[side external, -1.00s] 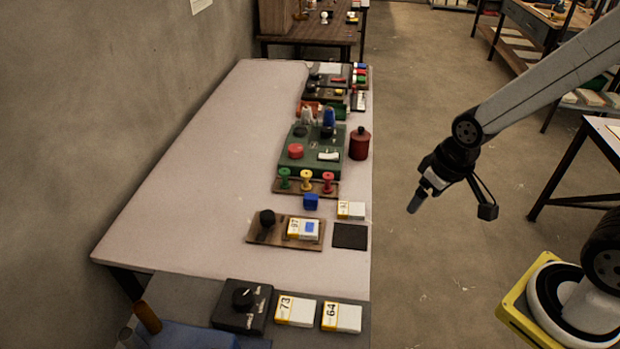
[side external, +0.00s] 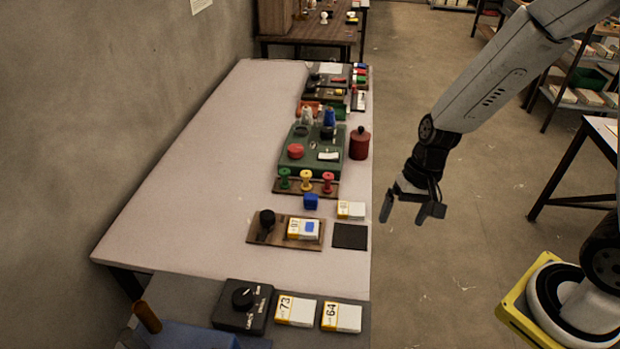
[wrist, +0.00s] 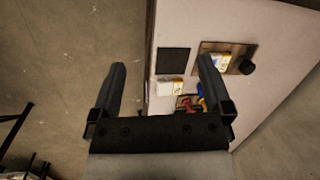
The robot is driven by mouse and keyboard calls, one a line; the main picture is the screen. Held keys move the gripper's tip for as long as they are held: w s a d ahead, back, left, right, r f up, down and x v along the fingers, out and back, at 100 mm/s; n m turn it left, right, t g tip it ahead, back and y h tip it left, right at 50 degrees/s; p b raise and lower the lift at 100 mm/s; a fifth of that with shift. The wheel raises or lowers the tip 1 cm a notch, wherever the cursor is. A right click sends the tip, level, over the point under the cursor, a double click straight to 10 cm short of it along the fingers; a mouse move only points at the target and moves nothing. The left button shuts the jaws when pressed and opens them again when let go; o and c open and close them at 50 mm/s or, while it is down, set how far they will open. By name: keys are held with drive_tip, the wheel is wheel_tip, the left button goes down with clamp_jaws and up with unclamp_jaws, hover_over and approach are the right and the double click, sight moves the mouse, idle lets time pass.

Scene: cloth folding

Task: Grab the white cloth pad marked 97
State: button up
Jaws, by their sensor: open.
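My gripper (side external: 408,212) is open and empty, in the air to the right of the table edge, apart from both pads. In the wrist view, the pad on the board (wrist: 220,62) shows beside the right finger, and the other pad (wrist: 168,88) shows between the fingers.
A black knob (side external: 267,218) stands on the same board. A dark square (side external: 350,236) lies beside it. Pads marked 73 (side external: 295,312) and 64 (side external: 342,317) lie in front. The table's left side is clear.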

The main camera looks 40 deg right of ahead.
drive_tip(key=w+a+f+m+y, duration=0.3)
drive_tip(key=w+f+m+y, duration=0.1)
drive_tip(key=m, duration=0.1)
drive_tip(key=m+t+y, duration=0.3)
drive_tip(key=m+t, duration=0.6)
drive_tip(key=m, duration=0.5)
approach(305, 227)
drive_tip(key=shift+w+a, duration=0.2)
drive_tip(key=shift+a, duration=0.65)
drive_tip(key=shift+w+d+f+m, duration=0.4)
drive_tip(key=shift+f+m, duration=0.05)
drive_tip(key=shift+m, duration=0.25)
drive_tip(key=shift+x, duration=3.9)
drive_tip(key=shift+s, duration=0.1)
drive_tip(key=shift+r, duration=0.1)
drive_tip(key=c, duration=1.1)
